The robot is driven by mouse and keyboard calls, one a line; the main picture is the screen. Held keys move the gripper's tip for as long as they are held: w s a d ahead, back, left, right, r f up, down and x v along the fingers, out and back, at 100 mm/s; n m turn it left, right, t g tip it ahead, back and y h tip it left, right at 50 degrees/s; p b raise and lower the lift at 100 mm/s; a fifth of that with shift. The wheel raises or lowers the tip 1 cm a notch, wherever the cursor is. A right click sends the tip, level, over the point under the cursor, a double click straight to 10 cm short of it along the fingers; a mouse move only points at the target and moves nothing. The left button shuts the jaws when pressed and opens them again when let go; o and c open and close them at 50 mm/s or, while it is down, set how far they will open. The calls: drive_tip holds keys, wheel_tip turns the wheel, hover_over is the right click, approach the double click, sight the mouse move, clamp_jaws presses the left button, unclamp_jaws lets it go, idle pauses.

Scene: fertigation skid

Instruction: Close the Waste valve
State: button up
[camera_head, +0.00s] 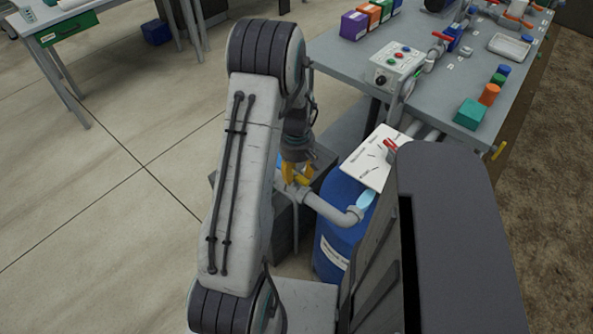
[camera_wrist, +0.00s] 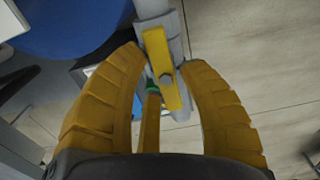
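A grey pipe valve with a yellow lever handle (camera_wrist: 163,70) shows in the wrist view, the lever lying roughly along the pipe (camera_wrist: 150,8). My gripper (camera_wrist: 165,60) has two curved yellow fingers, spread on either side of the lever with visible gaps. A second, narrow yellow bar (camera_wrist: 150,120) stands between the fingers nearer the palm; I cannot tell what it belongs to. In the head view, my gripper (camera_head: 297,176) is at the pipe (camera_head: 335,212) beside the blue drum; my arm partly hides the valve. No readable Waste label shows.
The blue drum (camera_head: 332,245) stands just right of my gripper. A white label board (camera_head: 372,165) with a red handle (camera_head: 390,147) is above it. A grey bench (camera_head: 430,90) with a control box (camera_head: 398,62) lies behind. Open floor (camera_head: 110,190) is to the left.

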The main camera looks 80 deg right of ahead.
clamp_jaws()
drive_tip(key=shift+m, duration=0.3)
drive_tip(key=m+b, duration=0.2)
drive_tip(key=m, duration=0.1)
drive_tip(key=shift+f+m, duration=0.15)
drive_tip(key=shift+m, duration=0.15)
drive_tip(key=m, duration=0.2)
drive_tip(key=m+b, duration=0.1)
drive_tip(key=m, duration=0.1)
drive_tip(key=shift+s+a+m+b, duration=0.1)
drive_tip(key=shift+a+m+b, duration=0.1)
drive_tip(key=shift+m+b, duration=0.1)
drive_tip(key=m+b, duration=0.1)
drive_tip(key=m, duration=0.3)
drive_tip(key=shift+a, duration=0.1)
drive_tip(key=m+b, duration=0.1)
drive_tip(key=m, duration=0.4)
drive_tip(key=shift+a, duration=0.15)
drive_tip(key=shift+m, duration=0.3)
